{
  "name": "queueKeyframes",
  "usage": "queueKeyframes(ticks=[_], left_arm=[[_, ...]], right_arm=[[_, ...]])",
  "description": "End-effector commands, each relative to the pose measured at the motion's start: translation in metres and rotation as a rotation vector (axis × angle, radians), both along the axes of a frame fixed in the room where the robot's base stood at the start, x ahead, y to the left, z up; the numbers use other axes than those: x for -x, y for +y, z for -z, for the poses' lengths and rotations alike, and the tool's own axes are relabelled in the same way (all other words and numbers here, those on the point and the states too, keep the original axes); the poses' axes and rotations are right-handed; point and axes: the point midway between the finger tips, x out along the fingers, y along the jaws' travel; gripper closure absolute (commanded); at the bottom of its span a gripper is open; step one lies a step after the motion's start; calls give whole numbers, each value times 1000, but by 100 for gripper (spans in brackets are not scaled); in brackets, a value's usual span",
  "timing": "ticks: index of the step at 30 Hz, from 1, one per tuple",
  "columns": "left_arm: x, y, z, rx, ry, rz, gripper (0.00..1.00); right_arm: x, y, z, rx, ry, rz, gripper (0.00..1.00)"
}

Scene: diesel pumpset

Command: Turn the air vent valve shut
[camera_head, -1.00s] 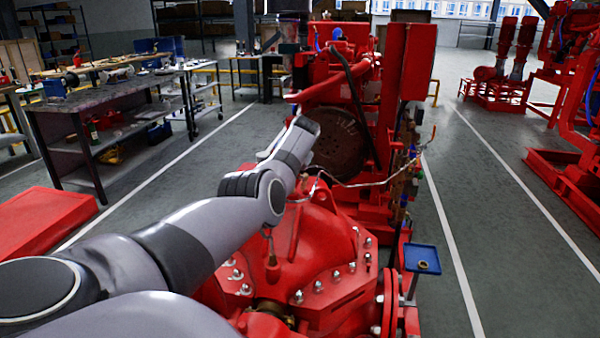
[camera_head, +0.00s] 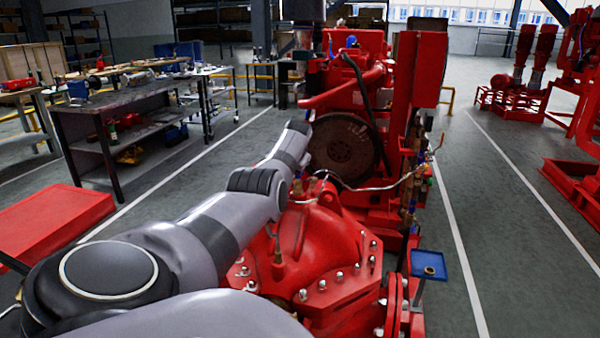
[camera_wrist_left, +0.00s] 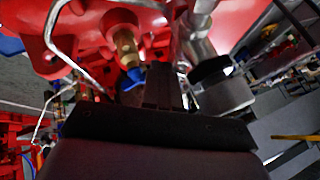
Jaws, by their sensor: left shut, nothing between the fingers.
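The air vent valve appears to be the brass fitting (camera_wrist_left: 126,46) with a blue handle (camera_wrist_left: 135,75) in the left wrist view, fixed to the red pump casing. My left gripper (camera_wrist_left: 165,85) is shut and empty. Its dark fingers are just right of the blue handle; I cannot tell if they touch it. In the head view my left arm reaches over the red pump casing (camera_head: 318,240), and the arm's end hides the gripper. Small fittings show beside the arm there, but too small to make out clearly. My right gripper is in neither view.
A thin metal pipe (camera_head: 370,187) runs across above the pump casing. A blue tray (camera_head: 430,265) on a post stands at the right. A workbench (camera_head: 120,105) and a red block (camera_head: 50,222) are at the left.

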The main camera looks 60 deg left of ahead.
Motion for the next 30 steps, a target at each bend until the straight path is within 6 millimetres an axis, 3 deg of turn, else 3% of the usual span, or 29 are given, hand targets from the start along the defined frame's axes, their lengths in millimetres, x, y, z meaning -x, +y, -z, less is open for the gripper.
queueKeyframes(ticks=[9,30], left_arm=[[7,8,0,1,-1,-9,100],[6,7,-2,0,-1,-9,100]], right_arm=[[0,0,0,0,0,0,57],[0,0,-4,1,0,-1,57]])
